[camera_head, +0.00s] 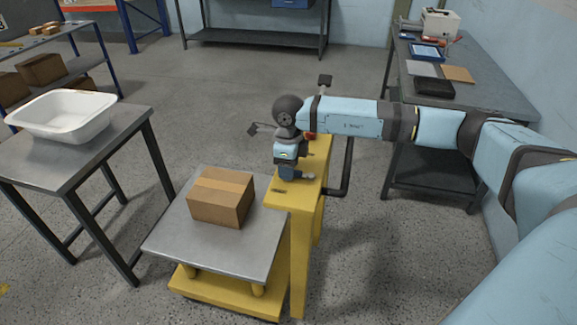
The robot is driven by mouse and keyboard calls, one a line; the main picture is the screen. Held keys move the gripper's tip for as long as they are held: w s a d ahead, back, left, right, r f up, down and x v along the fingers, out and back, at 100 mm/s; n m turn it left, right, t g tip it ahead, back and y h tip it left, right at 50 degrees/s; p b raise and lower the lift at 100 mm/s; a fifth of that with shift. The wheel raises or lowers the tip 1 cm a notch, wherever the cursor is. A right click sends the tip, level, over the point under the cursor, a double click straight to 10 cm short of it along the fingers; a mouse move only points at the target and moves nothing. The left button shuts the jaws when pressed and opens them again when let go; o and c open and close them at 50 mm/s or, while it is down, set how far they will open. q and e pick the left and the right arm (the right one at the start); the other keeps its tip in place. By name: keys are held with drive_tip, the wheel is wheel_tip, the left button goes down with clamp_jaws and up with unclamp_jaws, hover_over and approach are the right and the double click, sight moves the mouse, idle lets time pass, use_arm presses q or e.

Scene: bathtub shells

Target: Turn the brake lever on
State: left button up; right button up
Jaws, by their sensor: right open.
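A yellow post (301,230) stands at the back right of a low cart with a grey metal top (215,248). My right arm comes in from the right, and my right gripper (291,178) points down close over the top of this post. It is open, with nothing seen between its fingers. A small red part (310,136) shows at the far end of the post top, beside my wrist. I cannot clearly make out the brake lever; my wrist and gripper hide part of the post top. My left gripper is out of view.
A brown cardboard box (220,197) sits on the cart top. A black bent bar (347,168) stands on the post's right side. A metal table (65,163) with a white basin (62,113) is at left. A workbench (490,92) is at right. Open floor lies behind.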

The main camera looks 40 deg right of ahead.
drive_tip(key=shift+f, duration=0.2)
clamp_jaws()
